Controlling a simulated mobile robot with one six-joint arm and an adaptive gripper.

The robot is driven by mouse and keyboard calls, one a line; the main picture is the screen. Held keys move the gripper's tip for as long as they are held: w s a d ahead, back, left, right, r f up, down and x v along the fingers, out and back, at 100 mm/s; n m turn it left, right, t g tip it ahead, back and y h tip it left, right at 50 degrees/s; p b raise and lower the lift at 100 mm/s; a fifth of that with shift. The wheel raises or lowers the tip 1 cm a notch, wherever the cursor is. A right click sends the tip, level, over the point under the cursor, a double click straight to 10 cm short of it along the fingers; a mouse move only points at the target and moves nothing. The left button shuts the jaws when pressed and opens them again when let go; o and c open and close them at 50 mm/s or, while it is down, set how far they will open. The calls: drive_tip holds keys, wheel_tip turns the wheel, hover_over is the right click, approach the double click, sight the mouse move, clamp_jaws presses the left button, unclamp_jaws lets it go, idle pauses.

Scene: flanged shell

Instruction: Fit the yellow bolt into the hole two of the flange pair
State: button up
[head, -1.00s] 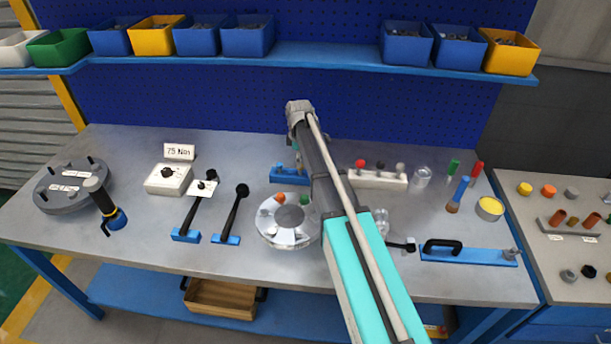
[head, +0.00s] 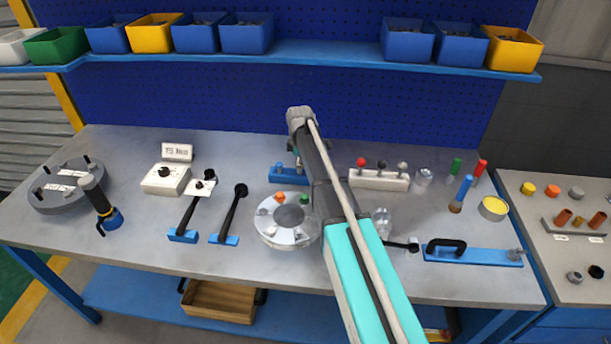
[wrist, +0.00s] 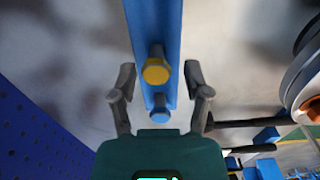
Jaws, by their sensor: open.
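The yellow bolt (wrist: 157,70) stands head up in a blue rack (wrist: 148,22), seen from above in the wrist view. A blue bolt (wrist: 160,108) stands in the same rack beside it. My gripper (wrist: 159,76) is open, with one finger on each side of the rack near the yellow bolt. It holds nothing. In the head view the rack (head: 284,175) is partly hidden by my arm. The pale round flange pair (head: 272,234) lies in front of the rack, with an orange and a green bolt head on top. I cannot tell which hole is two.
Two black-handled tools (head: 230,215) lie left of the flange pair. A pale rack with coloured knobs (head: 378,181) stands to the right. A blue bar with a black handle (head: 475,256) lies front right. A perforated blue panel (wrist: 35,130) is close by in the wrist view.

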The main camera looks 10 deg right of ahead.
drive_tip(key=shift+f+b, duration=0.9)
drive_tip(key=shift+f, duration=0.25)
clamp_jaws()
